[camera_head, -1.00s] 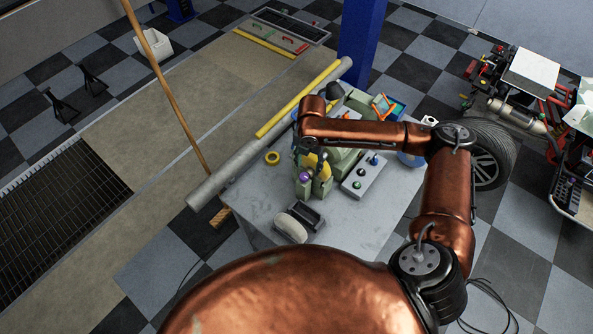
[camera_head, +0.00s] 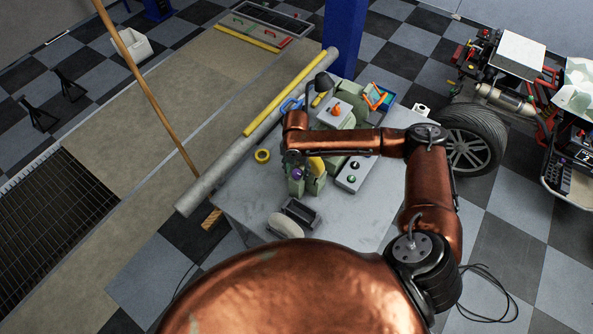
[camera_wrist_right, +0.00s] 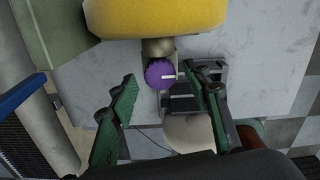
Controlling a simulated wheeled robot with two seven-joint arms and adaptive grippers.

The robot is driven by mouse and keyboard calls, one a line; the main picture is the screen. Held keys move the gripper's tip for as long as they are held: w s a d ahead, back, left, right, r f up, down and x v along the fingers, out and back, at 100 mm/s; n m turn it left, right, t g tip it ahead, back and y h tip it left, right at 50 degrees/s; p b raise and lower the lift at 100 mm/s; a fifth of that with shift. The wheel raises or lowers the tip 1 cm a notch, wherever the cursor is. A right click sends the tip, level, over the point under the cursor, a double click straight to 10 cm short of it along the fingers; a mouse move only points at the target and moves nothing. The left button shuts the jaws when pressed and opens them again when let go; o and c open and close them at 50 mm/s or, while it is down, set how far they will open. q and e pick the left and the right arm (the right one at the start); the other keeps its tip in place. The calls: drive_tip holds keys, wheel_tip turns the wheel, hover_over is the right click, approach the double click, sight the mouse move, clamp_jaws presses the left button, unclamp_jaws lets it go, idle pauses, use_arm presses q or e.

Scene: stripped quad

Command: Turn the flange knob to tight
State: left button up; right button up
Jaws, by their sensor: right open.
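A round purple knob (camera_wrist_right: 160,73) with a white pointer line sits at the end of a short metal shaft below a yellow wheel (camera_wrist_right: 155,15). In the head view the purple knob (camera_head: 297,173) is small, on the front of a pale green machine (camera_head: 315,182) on the bench. I take it for the flange knob; no label can be read. My right gripper (camera_wrist_right: 163,88) is open, its green fingers spread left and right of the knob in the wrist picture, with no visible contact. In the head view my right gripper (camera_head: 292,160) is partly hidden by my copper arm. My left gripper is out of view.
On the bench (camera_head: 250,195), a black tray (camera_head: 300,212) and pale rounded object (camera_head: 287,224) lie in front of the machine. A control box (camera_head: 355,174) stands right of it, yellow tape (camera_head: 262,156) left. A grey pipe (camera_head: 215,175) runs along the left edge.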

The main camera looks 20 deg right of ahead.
drive_tip(key=shift+f, duration=0.25)
drive_tip(key=c, duration=1.1)
